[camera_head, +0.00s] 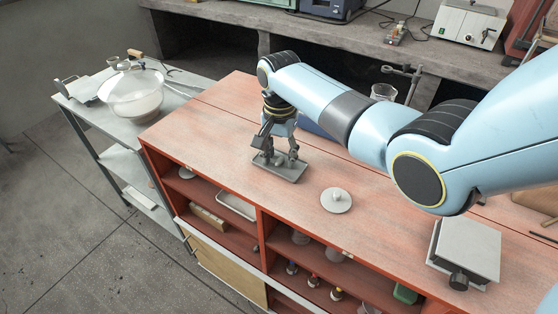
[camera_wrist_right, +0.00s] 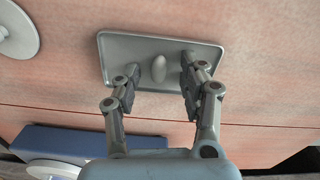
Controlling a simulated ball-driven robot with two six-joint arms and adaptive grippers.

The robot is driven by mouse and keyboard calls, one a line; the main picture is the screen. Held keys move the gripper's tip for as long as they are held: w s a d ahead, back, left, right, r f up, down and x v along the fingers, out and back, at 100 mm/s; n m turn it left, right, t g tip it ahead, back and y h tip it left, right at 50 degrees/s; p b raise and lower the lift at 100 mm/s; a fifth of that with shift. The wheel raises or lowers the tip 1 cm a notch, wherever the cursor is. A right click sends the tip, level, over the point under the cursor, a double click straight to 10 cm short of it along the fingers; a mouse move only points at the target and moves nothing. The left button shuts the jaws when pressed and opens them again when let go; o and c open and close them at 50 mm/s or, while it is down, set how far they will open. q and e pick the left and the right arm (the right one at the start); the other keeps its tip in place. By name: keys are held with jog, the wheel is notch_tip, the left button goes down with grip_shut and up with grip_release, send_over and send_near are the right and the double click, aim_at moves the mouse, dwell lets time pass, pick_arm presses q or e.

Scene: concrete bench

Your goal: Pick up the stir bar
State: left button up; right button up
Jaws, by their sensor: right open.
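The stir bar (camera_wrist_right: 159,68) is a small, pale grey oval lying on a shallow grey tray (camera_wrist_right: 122,46) in the right wrist view. The same tray shows in the head view (camera_head: 292,176) on the red bench top. My right gripper (camera_wrist_right: 160,82) is open, with one finger on each side of the stir bar and a gap on both sides. In the head view the right gripper (camera_head: 281,157) points down over the tray and hides the bar there. My left gripper is not in view.
A round pale disc with a knob (camera_head: 336,202) sits right of the tray. A flat grey plate device (camera_head: 468,248) stands at the bench's right. A metal cart (camera_head: 93,125) holds a large glass bowl (camera_head: 134,95) at left. Bench top left of the tray is clear.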

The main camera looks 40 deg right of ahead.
jog(key=shift+c, duration=0.6)
jog(key=shift+s+d, duration=0.1)
jog(key=shift+c, duration=3.3)
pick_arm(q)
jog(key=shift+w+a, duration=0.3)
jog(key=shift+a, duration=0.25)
pick_arm(e)
jog(key=shift+c, duration=0.2)
